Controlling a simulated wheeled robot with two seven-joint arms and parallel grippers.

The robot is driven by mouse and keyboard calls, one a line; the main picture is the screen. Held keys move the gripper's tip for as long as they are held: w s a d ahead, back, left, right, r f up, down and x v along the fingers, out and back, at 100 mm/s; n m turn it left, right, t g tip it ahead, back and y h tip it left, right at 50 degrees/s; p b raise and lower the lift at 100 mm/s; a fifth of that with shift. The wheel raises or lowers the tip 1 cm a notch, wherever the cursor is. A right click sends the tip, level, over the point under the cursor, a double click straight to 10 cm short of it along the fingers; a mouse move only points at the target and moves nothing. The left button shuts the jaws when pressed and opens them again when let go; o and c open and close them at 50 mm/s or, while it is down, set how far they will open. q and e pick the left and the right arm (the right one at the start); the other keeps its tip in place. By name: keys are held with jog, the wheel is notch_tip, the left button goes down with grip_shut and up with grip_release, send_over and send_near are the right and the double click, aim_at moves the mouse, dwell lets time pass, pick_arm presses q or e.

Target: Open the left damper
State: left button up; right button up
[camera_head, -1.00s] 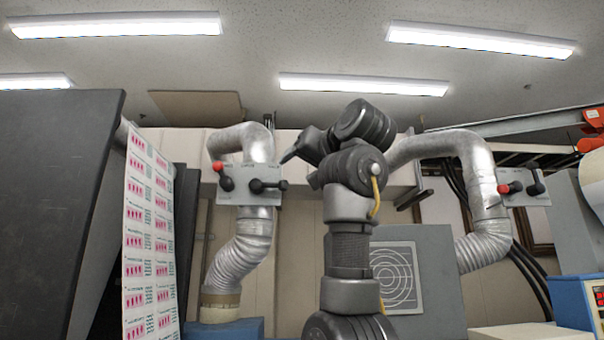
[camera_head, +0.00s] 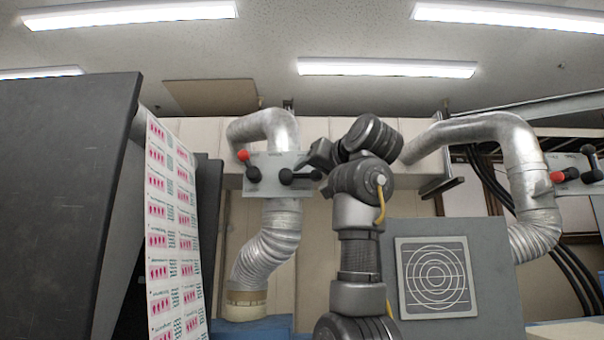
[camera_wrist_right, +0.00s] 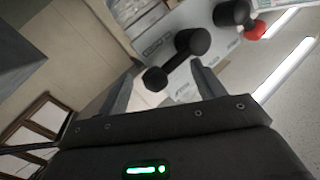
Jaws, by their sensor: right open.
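The left damper's grey plate (camera_head: 266,164) sits on a silver duct left of centre in the head view. It carries a lever with a red knob (camera_head: 244,156) and a black lever (camera_head: 300,177) lying roughly sideways. My right gripper (camera_head: 316,157) is at the plate's right side, close to the black lever. In the right wrist view my right gripper (camera_wrist_right: 165,82) is open, with the black lever's end (camera_wrist_right: 156,79) showing between its fingers. I cannot tell whether they touch. The red knob (camera_wrist_right: 255,29) shows at upper right there. My left gripper is out of view.
A second duct with a similar lever plate (camera_head: 570,188) stands at the right. A grey box with a circular grille (camera_head: 436,278) is low at right centre. A dark panel (camera_head: 60,190) and a printed web (camera_head: 172,230) stand at the left.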

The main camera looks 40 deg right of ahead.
jog(key=shift+s+a+r, duration=0.1)
jog(key=shift+s+a, duration=0.05)
jog(key=shift+s, duration=0.1)
jog(key=shift+w, duration=0.1)
jog(key=c, duration=1.4)
jog(key=shift+s, duration=0.25)
grip_shut()
